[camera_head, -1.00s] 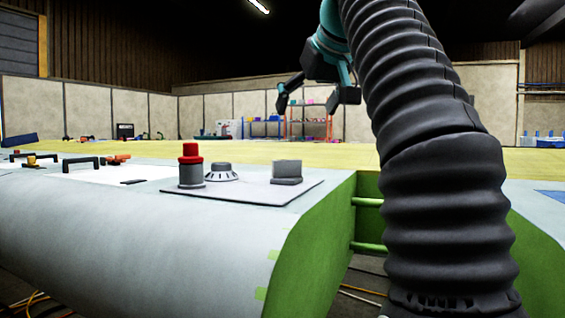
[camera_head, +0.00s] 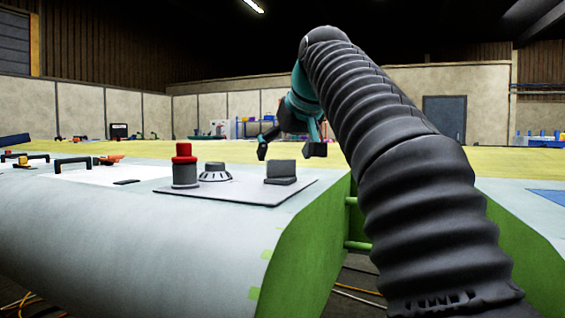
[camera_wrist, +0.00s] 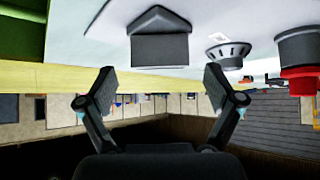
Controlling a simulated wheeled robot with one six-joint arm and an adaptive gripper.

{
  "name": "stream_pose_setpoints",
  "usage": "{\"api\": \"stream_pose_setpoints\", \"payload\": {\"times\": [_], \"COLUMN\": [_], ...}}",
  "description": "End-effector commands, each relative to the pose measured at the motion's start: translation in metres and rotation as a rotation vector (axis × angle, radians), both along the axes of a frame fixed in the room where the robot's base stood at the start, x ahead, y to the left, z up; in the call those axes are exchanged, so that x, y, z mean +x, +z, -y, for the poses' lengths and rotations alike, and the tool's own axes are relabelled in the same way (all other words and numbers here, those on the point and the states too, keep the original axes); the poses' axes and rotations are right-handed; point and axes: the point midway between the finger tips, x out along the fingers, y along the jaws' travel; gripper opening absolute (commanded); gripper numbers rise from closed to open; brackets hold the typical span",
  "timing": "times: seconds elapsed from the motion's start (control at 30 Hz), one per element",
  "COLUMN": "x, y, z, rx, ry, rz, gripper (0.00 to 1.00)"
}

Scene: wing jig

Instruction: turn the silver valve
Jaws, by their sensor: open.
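A round silver piece with dark slots around its side, which looks like the valve (camera_head: 215,173), sits on a grey plate on the white wing surface. It also shows in the wrist view (camera_wrist: 228,54), right of centre. A grey block (camera_head: 282,172) stands to its right on the same plate, and a red-topped grey cylinder (camera_head: 185,167) to its left. My gripper (camera_head: 289,148) is open and empty, above the plate near the grey block. In the wrist view, which is upside down, the block (camera_wrist: 160,47) lies ahead between my two spread fingers (camera_wrist: 160,82), apart from them.
Black handles (camera_head: 73,163) and small orange parts lie farther left on the wing. A green end face (camera_head: 305,245) with green bars drops off at the plate's right. Cables lie on the floor. The back wall and shelves are far off.

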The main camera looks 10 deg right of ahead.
Motion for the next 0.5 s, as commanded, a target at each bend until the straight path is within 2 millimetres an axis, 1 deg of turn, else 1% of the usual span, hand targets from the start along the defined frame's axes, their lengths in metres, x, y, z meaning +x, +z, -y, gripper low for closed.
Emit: {"api": "stream_pose_setpoints", "payload": {"times": [0.03, 0.2, 0.5], "x": [0.005, 0.018, 0.023], "y": [-0.006, -0.018, -0.023], "z": [-0.001, -0.003, -0.003], "rx": [0.000, 0.001, 0.000], "ry": [0.001, 0.001, 0.000], "rz": [-0.002, -0.001, 0.001], "gripper": [0.92, 0.92, 0.92]}}
